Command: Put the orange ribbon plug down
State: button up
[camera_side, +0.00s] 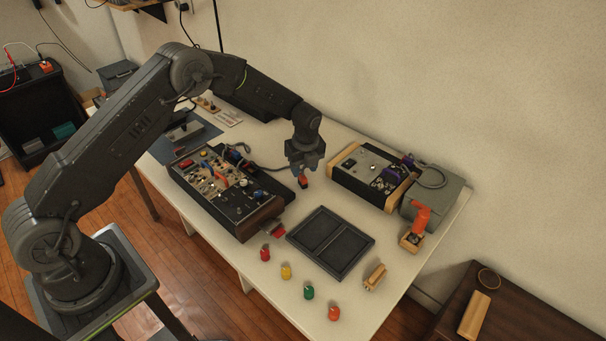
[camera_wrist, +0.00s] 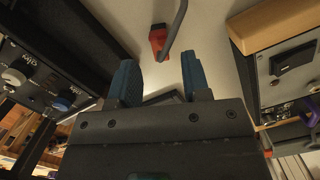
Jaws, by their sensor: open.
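The orange ribbon plug (camera_side: 304,182) is a small red-orange block just below my gripper (camera_side: 305,167) in the side view, over the pale tabletop between the two synth cases. In the wrist view the plug (camera_wrist: 158,38) shows past the fingertips, with a grey cable (camera_wrist: 177,24) beside it. My gripper (camera_wrist: 160,80) is open, its blue fingertips wide apart with nothing between them. The plug looks clear of both fingers. I cannot tell for sure whether its underside touches the table.
A larger synth case (camera_side: 225,190) stands left, a wood-edged case (camera_side: 367,173) right. A dark tray (camera_side: 330,243) lies in front, near several coloured knobs (camera_side: 286,271). An orange object on a wooden block (camera_side: 412,240) stands right. Bare tabletop (camera_side: 262,140) lies behind.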

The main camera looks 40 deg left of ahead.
notch_tip(320, 180, up, 8)
jog(key=shift+s+d+r, duration=0.2)
jog(key=shift+d, duration=0.25)
notch_tip(320, 180, up, 10)
jog(key=r+n+t, duration=0.1)
jog(key=n, duration=0.4)
send_over(305, 180)
jog(key=s, duration=0.5)
jog(key=s+d+r+n+t, duration=0.1)
jog(key=s+d+r+n, duration=0.1)
jog(key=s+r+n, duration=0.5)
jog(key=s+r+n+t, duration=0.1)
jog(key=s+n, duration=0.4)
jog(key=s, duration=0.6)
jog(key=s+d+r+n+t+h, duration=0.1)
jog(key=s+n, duration=0.4)
jog(key=s, duration=0.6)
jog(key=shift+s+r+n+t, duration=0.3)
jog(key=shift+r+t, duration=0.2)
jog(key=shift+r, duration=0.4)
